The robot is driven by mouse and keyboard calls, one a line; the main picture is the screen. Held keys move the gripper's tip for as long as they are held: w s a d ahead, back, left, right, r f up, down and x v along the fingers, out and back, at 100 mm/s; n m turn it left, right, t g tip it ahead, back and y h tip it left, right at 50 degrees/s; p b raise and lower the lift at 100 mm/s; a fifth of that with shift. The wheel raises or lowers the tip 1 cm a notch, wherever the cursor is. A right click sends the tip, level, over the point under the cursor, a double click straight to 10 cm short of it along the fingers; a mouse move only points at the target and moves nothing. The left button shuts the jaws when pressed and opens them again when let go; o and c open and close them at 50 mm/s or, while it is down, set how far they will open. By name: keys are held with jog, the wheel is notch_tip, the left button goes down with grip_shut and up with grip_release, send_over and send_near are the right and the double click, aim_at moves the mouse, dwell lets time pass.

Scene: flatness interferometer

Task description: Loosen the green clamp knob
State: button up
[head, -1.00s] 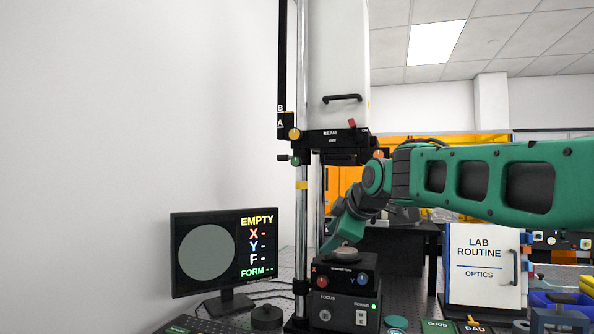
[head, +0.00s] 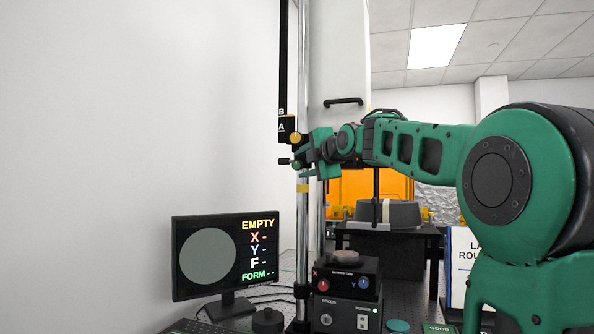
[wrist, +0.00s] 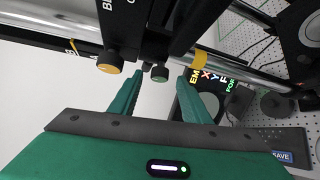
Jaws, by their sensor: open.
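The green clamp knob (wrist: 160,73) appears in the wrist view as a small dark round knob with a green rim, on the black carriage of the column. My gripper (wrist: 160,84) is open, with one green finger to each side of the knob in that view. The knob lies between or just beyond the fingertips; I cannot tell which, and no contact shows. In the head view my gripper (head: 304,167) is at the column beside the knob (head: 296,165), which it partly covers.
A yellow knob (wrist: 109,62) sits close to the left of the green one in the wrist view. It is just above my gripper in the head view (head: 295,138). A chrome column (head: 303,220) with a yellow band runs upright. The monitor (head: 225,255) stands lower left.

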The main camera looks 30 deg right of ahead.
aim_at(300, 165)
jog(key=shift+w+d+f, duration=0.1)
jog(key=shift+w+f, duration=0.05)
jog(key=shift+w, duration=0.65)
jog(key=shift+w+d+f, duration=0.1)
jog(key=shift+w, duration=0.65)
jog(key=c, duration=1)
jog(key=shift+c, duration=0.2)
